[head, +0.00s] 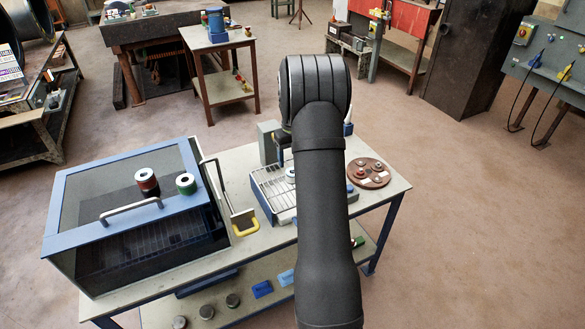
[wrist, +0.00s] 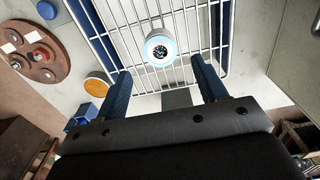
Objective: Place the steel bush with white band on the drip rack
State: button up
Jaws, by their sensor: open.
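A bush (wrist: 160,48) with a pale white-to-light-blue outside and dark centre stands on the wire drip rack (wrist: 245,48). In the head view the rack (head: 266,183) lies on the bench, and the bush (head: 291,175) shows partly beside my arm. My gripper (wrist: 160,70) is open and empty, its two dark blue fingers apart. In the wrist view the bush appears just beyond the fingertips, between their lines, not gripped. In the head view my arm hides most of the gripper and part of the rack.
A blue-framed mesh cabinet (head: 85,215) with a bar handle stands left, carrying a red-banded bush (head: 147,182) and a green-banded bush (head: 186,184). A brown round board (head: 368,173) with small parts lies right of the rack.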

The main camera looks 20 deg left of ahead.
jog(key=shift+r, duration=2.25)
notch_tip(320, 180, down, 12)
jog(key=shift+r, duration=1.75)
